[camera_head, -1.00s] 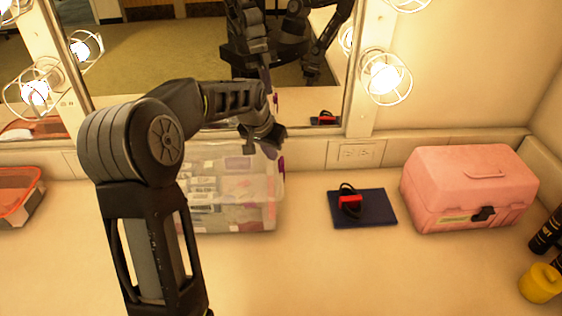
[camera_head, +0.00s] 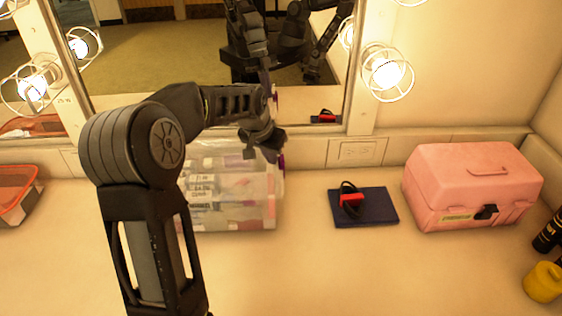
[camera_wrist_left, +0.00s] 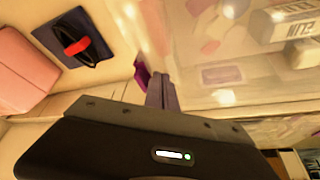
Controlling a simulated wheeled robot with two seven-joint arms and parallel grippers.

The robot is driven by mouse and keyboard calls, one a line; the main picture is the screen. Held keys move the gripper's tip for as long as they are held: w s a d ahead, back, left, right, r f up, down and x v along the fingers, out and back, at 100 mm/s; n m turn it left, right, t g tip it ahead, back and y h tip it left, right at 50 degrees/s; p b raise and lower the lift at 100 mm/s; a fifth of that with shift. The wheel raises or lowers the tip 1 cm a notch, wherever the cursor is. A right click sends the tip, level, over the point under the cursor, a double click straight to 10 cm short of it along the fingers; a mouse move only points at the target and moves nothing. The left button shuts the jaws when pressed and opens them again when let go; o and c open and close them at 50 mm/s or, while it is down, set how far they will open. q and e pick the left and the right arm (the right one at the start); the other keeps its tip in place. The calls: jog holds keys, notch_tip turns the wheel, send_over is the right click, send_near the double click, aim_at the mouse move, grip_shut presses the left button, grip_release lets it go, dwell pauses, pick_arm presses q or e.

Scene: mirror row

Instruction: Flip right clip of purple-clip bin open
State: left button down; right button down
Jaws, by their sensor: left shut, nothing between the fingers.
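The clear bin (camera_head: 235,205) stands on the counter below the mirror, with labelled packets showing through its wall. A purple clip (camera_head: 281,160) shows at its right end, partly hidden by my left gripper. My left gripper (camera_head: 270,153) is shut and empty, at the bin's upper right edge. In the left wrist view, the shut fingers (camera_wrist_left: 161,92) are right beside the purple clip (camera_wrist_left: 141,76) and the clear bin wall (camera_wrist_left: 225,65). I cannot tell whether they touch the clip, or whether it is open. My arm hides the bin's left part. My right gripper is not directly in view.
A dark blue pad (camera_head: 375,207) with a red-and-black item (camera_head: 350,198) lies right of the bin. A pink case (camera_head: 470,190) stands farther right. An orange-rimmed container (camera_head: 15,190) is at far left. The mirror (camera_head: 180,60) rises behind. The front counter is clear.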

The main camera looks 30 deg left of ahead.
aim_at(282, 162)
pick_arm(q)
jog(key=shift+s+f+b, duration=0.2)
jog(key=shift+f+b, duration=0.1)
jog(key=shift+f, duration=0.2)
jog(key=shift+s+d+f, duration=0.1)
jog(key=shift+d+f, duration=0.1)
jog(key=shift+f, duration=0.05)
jog(key=shift+d, duration=0.2)
jog(key=shift+w+d+f, duration=0.2)
jog(key=shift+w+d, duration=0.6)
jog(key=shift+d, duration=0.3)
jog(key=shift+w+d+f+b, duration=0.15)
jog(key=shift+w+d+f, duration=0.2)
jog(key=shift+w+d, duration=0.35)
jog(key=shift+w+d+f+b, duration=0.15)
jog(key=shift+w+d+f, duration=0.15)
jog(key=shift+w+d, duration=0.4)
jog(key=shift+s+r, duration=0.1)
notch_tip(282, 162, up, 7)
jog(key=p, duration=0.4)
jog(key=shift+a+f, duration=0.2)
jog(key=shift+a, duration=0.1)
